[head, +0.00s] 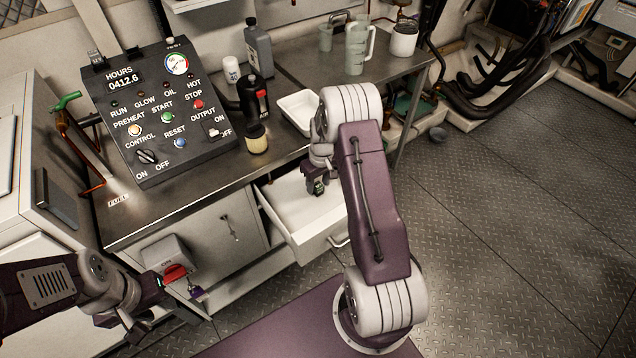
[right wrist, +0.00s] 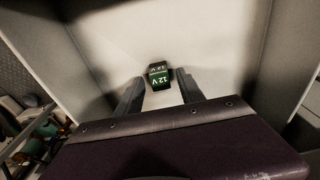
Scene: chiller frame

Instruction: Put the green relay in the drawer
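The green relay (right wrist: 158,76), a small dark block with a green face marked "12 V", is just beyond the fingertips of my right gripper (right wrist: 160,78) in the right wrist view. Those fingers stand apart, with a gap beside the relay. In the head view the relay (head: 318,187) shows below my right gripper (head: 314,176), inside the outline of the open white drawer (head: 333,234). I cannot tell whether it touches the drawer floor. My left gripper (head: 160,282) is at the lower left, by the red switch handle; its fingers are too small to judge.
A grey switch box (head: 166,254) with a red handle (head: 175,273) is on the cabinet front. The control panel (head: 165,115), a dark bottle (head: 253,97), a white tray (head: 298,112) and a jug (head: 358,47) stand on the bench. Open floor lies right.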

